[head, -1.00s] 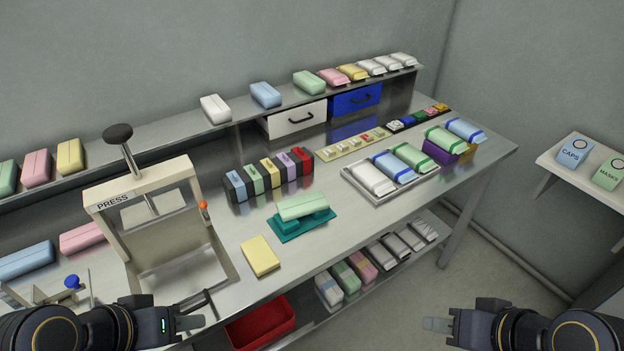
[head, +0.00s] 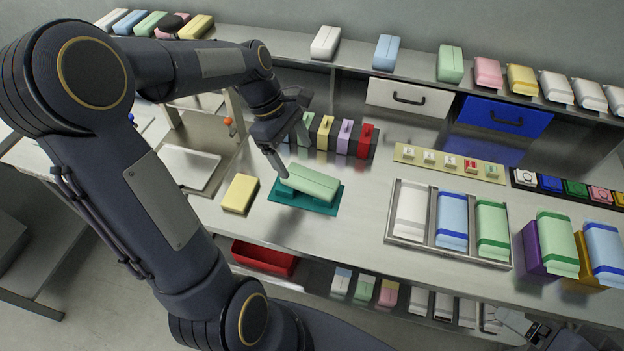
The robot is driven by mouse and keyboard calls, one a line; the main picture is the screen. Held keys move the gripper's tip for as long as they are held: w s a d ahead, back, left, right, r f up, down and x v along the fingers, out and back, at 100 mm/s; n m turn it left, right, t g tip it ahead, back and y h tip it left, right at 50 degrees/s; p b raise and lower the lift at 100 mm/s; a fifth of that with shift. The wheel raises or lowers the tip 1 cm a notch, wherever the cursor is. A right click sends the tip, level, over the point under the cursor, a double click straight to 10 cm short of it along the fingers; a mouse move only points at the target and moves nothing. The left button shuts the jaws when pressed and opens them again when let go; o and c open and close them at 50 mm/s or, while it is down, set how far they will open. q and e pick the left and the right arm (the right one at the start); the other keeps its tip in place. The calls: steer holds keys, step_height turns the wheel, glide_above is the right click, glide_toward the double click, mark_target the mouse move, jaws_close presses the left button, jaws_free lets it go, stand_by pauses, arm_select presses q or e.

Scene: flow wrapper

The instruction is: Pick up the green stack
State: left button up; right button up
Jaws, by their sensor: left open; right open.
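A light green wrapped stack (head: 311,182) lies on a teal stand (head: 324,207) in the middle of the bench. My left gripper (head: 292,158) is open just above and behind the stack's left end, with its fingers pointing down. I cannot tell whether a finger touches the stack. My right gripper (head: 516,322) is low at the bottom right, in front of the bench edge, open and empty. Other light green packs are on the back shelf (head: 451,62), in the metal tray (head: 493,228) and on a purple box (head: 557,243).
A yellow pack (head: 240,193) lies left of the teal stand. The press (head: 190,167) stands behind my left arm. A row of coloured blocks (head: 345,138) stands behind the stack. The bench is clear between the stand and the tray's rim (head: 447,255). A red bin (head: 264,257) is below.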

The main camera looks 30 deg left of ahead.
mark_target(310, 179)
arm_select(q)
steer(key=x, duration=0.8)
steer(key=shift+w, duration=0.35)
steer(key=shift+r, duration=0.1)
steer(key=shift+c, duration=0.3)
steer(key=c, duration=1)
